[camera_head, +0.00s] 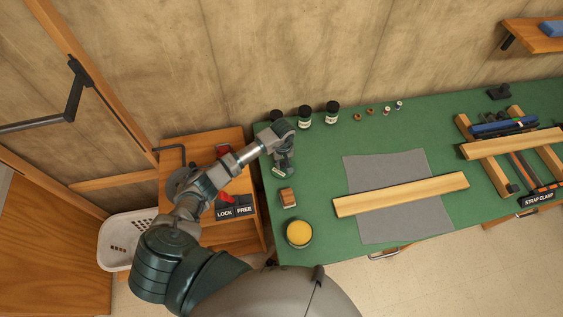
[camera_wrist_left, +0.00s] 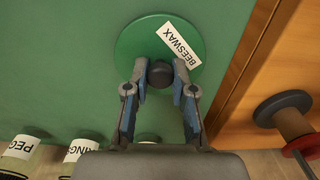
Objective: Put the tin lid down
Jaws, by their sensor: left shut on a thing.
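The tin lid is a green disc with a dark knob and a white BEESWAX label, seen in the left wrist view (camera_wrist_left: 136,45). My left gripper (camera_wrist_left: 160,82) is shut on the knob. In the head view my left gripper (camera_head: 284,158) is over the left end of the green table, with the lid under it mostly hidden; its pale label shows. I cannot tell whether the lid touches the table. The open tin (camera_head: 299,233) with yellow wax stands nearer the front edge. My right gripper is not in view.
A small wooden block (camera_head: 288,197) lies between gripper and tin. A grey cloth (camera_head: 378,232) with a wooden bar (camera_head: 400,194) lies to the right. A wooden side stand (camera_head: 239,229) with LOCK and FREE labels adjoins the table's left edge.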

